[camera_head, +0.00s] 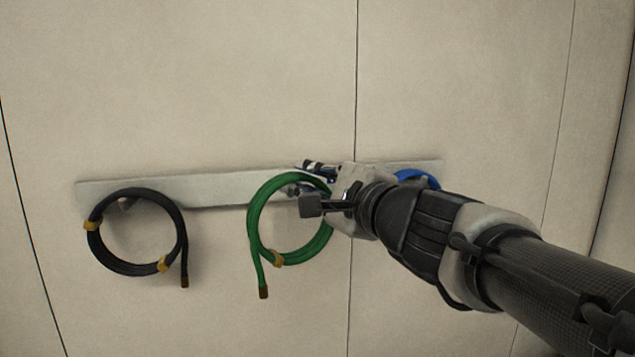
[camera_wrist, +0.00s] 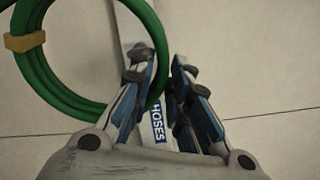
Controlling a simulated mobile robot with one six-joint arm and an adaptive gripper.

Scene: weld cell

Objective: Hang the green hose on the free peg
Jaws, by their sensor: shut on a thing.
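The green hose (camera_head: 256,225) is a coil with tan ties and a loose end hanging down, in front of the middle of the wall rail (camera_head: 215,194). My gripper (camera_head: 312,182) is shut on the coil's upper right side. In the wrist view the green hose (camera_wrist: 65,97) fills the upper left, and its right side passes at the fingers of my gripper (camera_wrist: 162,68). The rail (camera_wrist: 132,30) runs behind them with a "HOSES" label. The free peg is not clearly visible; the coil and gripper cover that part of the rail.
A black hose (camera_head: 97,250) hangs at the rail's left end. A blue hose (camera_head: 418,178) is at the right, mostly hidden behind my arm. The pale wall above and below the rail is clear.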

